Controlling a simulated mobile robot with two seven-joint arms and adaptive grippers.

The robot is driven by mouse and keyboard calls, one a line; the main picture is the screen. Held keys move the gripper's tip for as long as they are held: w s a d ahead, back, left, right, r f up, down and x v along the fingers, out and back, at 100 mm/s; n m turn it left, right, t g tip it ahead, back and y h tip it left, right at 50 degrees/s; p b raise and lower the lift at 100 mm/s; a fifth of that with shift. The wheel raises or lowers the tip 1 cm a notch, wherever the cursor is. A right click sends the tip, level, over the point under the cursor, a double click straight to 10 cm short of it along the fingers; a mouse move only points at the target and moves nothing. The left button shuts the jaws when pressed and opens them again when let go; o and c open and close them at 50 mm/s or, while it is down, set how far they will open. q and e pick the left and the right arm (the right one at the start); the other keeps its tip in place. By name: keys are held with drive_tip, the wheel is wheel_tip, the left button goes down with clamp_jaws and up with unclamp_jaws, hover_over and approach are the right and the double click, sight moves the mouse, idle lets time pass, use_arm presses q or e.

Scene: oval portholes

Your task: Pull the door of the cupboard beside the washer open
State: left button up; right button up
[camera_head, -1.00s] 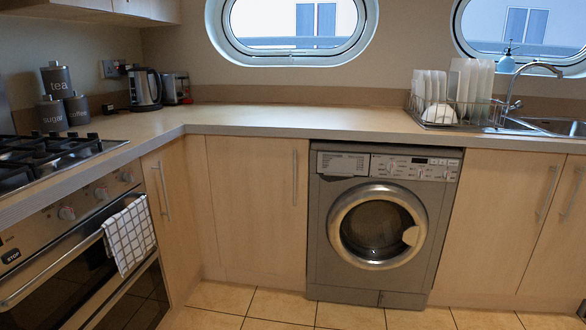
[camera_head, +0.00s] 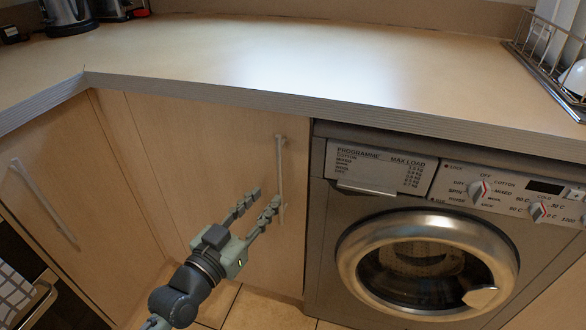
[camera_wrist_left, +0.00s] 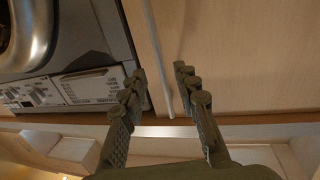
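The cupboard door (camera_head: 215,165) left of the washer is pale wood and closed. Its thin upright metal bar handle (camera_head: 280,160) is near the door's right edge. My left gripper (camera_head: 266,194) is open, with its fingertips close to the handle's lower half. In the left wrist view, the handle (camera_wrist_left: 158,45) runs between the two spread fingers of the left gripper (camera_wrist_left: 160,70); I cannot tell if either finger touches it. The washer (camera_head: 330,240) is grey with a round door and stands right of the cupboard. My right gripper is not in view.
The worktop (camera_head: 300,55) overhangs the cupboard and washer, with its front edge above the handle. A neighbouring cupboard door with its own bar handle (camera_head: 43,203) is at the left. A dish rack (camera_head: 545,65) stands at upper right. Tiled floor (camera_head: 265,310) shows below.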

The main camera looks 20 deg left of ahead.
use_arm(q)
drive_tip(key=x, duration=0.7)
drive_tip(key=shift+r, duration=0.2)
drive_tip(key=shift+w, duration=0.1)
drive_tip(key=shift+c, duration=0.6)
clamp_jaws()
